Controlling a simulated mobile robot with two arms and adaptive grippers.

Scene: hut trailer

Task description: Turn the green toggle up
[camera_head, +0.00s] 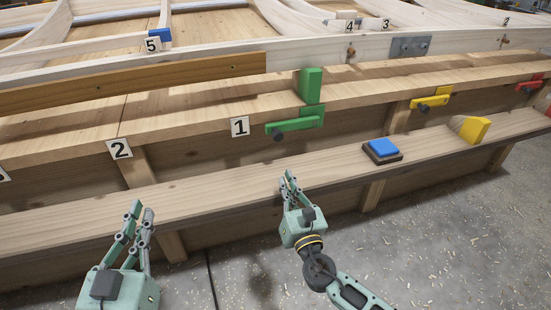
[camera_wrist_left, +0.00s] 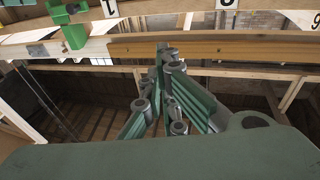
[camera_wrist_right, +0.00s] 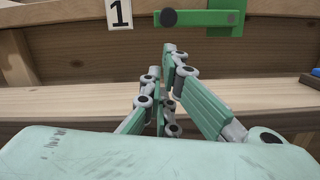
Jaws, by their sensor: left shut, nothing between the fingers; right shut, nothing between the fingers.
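The green toggle (camera_head: 295,125) is a flat bar lying roughly level on the front of the upper wooden beam, with a dark round knob at its left end. The toggle also shows at the top of the right wrist view (camera_wrist_right: 200,18). My right gripper (camera_head: 287,177) is shut and empty, below the toggle and apart from it, over the edge of the lower plank. My left gripper (camera_head: 143,210) is shut and empty at the lower left, in front of the lower plank, well away from the toggle.
A blue button (camera_head: 382,147) on a dark base sits on the lower plank, right of my right gripper. Yellow (camera_head: 430,102) and red (camera_head: 530,86) toggles are farther right. A yellow block (camera_head: 474,129) stands on the plank.

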